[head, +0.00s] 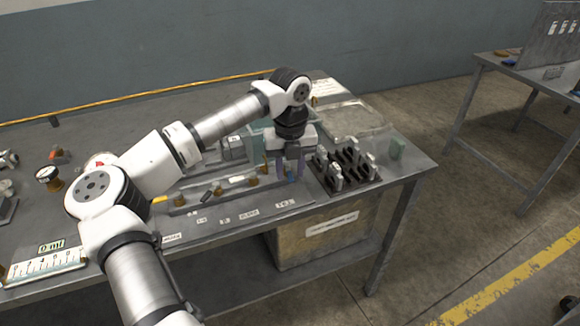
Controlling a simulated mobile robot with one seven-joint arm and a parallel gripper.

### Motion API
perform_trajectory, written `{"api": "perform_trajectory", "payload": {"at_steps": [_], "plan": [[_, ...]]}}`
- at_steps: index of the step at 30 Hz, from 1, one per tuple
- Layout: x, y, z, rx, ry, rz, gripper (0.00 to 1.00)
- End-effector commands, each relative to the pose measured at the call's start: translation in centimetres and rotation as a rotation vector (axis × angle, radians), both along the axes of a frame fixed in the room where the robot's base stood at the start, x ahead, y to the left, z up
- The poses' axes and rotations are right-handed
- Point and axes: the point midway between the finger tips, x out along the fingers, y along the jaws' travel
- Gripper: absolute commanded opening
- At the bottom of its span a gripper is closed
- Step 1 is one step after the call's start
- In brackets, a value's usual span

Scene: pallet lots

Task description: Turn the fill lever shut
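My gripper (290,170) points down over the right end of a row of small fittings on the bench. Its two fingers are visibly apart. A small blue piece (291,176) shows between or just behind the fingers; contact cannot be told. The row sits on a grey rail and includes brass-coloured bodies (252,181), a black lever-like handle (207,195), a white one (237,180) and a yellow one (160,199). Which of these is the fill lever cannot be told, as the labels (249,212) in front are too small to read.
A black rack (345,166) with several upright pieces stands right of my gripper. A round gauge (46,174), a "0 ml" sign (51,246) and a numbered scale (45,266) are at the left. A labelled box (322,236) sits under the bench. Another table (500,75) stands at right.

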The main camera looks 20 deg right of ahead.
Motion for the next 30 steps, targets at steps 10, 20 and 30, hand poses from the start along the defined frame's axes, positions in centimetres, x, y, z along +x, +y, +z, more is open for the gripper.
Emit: {"api": "perform_trajectory", "payload": {"at_steps": [10, 20, 30], "plan": [[0.0, 0.0, 0.0, 0.0, 0.0, 0.0, 0.0], [0.1, 0.2, 0.0, 0.001, -0.001, -0.049, 0.0], [0.5, 1.2, -0.2, 0.002, -0.002, -0.287, 0.0]]}}
